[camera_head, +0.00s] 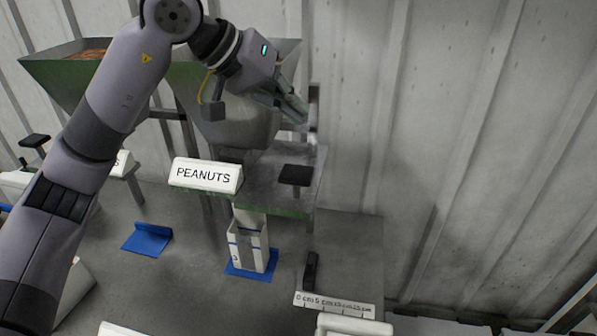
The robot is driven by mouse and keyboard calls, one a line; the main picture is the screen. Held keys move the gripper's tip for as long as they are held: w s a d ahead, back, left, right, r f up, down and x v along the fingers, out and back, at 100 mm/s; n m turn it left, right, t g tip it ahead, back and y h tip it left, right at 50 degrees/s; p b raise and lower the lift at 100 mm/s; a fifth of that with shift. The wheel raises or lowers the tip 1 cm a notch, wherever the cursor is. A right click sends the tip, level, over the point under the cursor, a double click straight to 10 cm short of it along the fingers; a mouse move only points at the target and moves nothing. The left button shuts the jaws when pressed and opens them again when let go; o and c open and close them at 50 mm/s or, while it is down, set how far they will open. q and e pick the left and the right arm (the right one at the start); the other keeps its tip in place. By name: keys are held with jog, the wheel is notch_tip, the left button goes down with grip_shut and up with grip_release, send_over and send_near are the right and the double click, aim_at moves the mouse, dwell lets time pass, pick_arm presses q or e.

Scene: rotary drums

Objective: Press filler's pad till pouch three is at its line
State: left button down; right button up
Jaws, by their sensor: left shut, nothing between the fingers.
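The filler labelled PEANUTS (205,175) has a grey drum (238,130) and a black pad (296,175) on the right of its stand. A white pouch (248,250) with blue markings stands upright under the filler's white spout (250,218), on a blue mat (240,272). Its number and fill level are too small to tell. My left gripper (296,112) is shut and empty, above the black pad and apart from it, beside the drum. My right gripper is not in view.
Another hopper (62,75) with brown contents stands at the left, with its own black pad (34,140). An empty blue mat (147,239) lies on the grey table. A ruler-marked white strip (335,303) and a small black object (311,272) are at front right. A corrugated wall closes the back.

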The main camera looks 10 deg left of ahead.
pick_arm(q)
notch_tip(320, 180, down, 3)
jog(key=shift+s+a+f+b, duration=0.1)
jog(key=shift+f+b, duration=0.05)
jog(key=shift+b, duration=0.85)
jog(key=b, duration=0.3)
send_over(293, 170)
notch_tip(293, 170, down, 4)
jog(key=shift+f, duration=0.2)
jog(key=shift+f+b, duration=0.25)
jog(key=shift+b, duration=0.1)
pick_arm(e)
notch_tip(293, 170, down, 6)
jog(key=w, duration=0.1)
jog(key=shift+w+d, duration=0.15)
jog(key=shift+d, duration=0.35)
pick_arm(q)
jog(key=shift+f, duration=0.1)
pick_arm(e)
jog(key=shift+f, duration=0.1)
pick_arm(q)
jog(key=shift+f+b, duration=0.35)
jog(key=shift+b, duration=0.15)
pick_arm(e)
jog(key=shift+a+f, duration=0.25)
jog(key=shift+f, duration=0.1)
